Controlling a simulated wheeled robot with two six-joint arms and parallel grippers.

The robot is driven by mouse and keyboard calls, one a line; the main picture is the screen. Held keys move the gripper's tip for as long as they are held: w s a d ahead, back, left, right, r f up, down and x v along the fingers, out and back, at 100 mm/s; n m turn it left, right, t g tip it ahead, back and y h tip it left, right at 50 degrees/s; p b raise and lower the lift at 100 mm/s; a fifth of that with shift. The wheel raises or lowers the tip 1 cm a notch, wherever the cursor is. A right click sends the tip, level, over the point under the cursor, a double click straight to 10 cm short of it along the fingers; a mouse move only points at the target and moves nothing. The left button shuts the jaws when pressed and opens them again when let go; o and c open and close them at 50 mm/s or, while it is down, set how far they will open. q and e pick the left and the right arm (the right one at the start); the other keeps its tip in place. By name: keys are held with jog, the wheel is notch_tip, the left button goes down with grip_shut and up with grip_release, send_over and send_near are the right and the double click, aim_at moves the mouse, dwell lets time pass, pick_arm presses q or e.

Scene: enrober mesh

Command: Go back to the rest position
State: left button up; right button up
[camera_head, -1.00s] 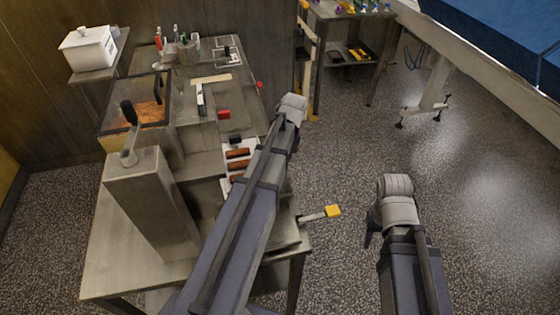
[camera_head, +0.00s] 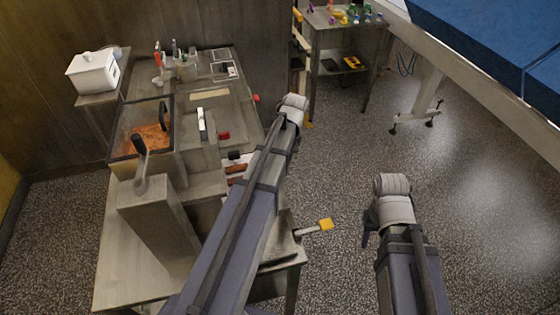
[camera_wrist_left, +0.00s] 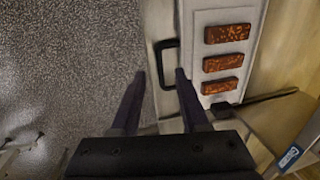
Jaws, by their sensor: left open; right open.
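My left arm reaches over the steel machine table (camera_head: 140,290) in the head view, its wrist past the table's right side; its jaws are hidden there. In the left wrist view my left gripper (camera_wrist_left: 160,76) is open and empty, with a dark handle (camera_wrist_left: 167,62) just beyond and between its fingertips. My right gripper (camera_head: 369,234) hangs over bare floor at the lower right in the head view, clear of the table; only a dark finger part shows. Three brown speckled bars (camera_wrist_left: 222,63) lie on a white tray (camera_wrist_left: 209,17) right of the left gripper.
A yellow-tipped lever (camera_head: 325,225) sticks out from the table's right side, between my arms. A steel post with a crank (camera_head: 140,170) and a brown-filled tank (camera_head: 150,135) stand at left. A back shelf (camera_head: 345,35) holds coloured items.

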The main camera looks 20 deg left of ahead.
pick_arm(q)
jog(key=s+d+m, duration=0.5)
jog(key=s+d, duration=0.3)
jog(key=d, duration=0.3)
jog(key=s+d+m+t, duration=0.1)
jog(key=s+d+m, duration=0.5)
jog(key=d, duration=0.5)
jog(key=shift+s+d+f+m, duration=0.15)
jog(key=shift+s+d+m, duration=0.15)
jog(key=shift+s, duration=0.55)
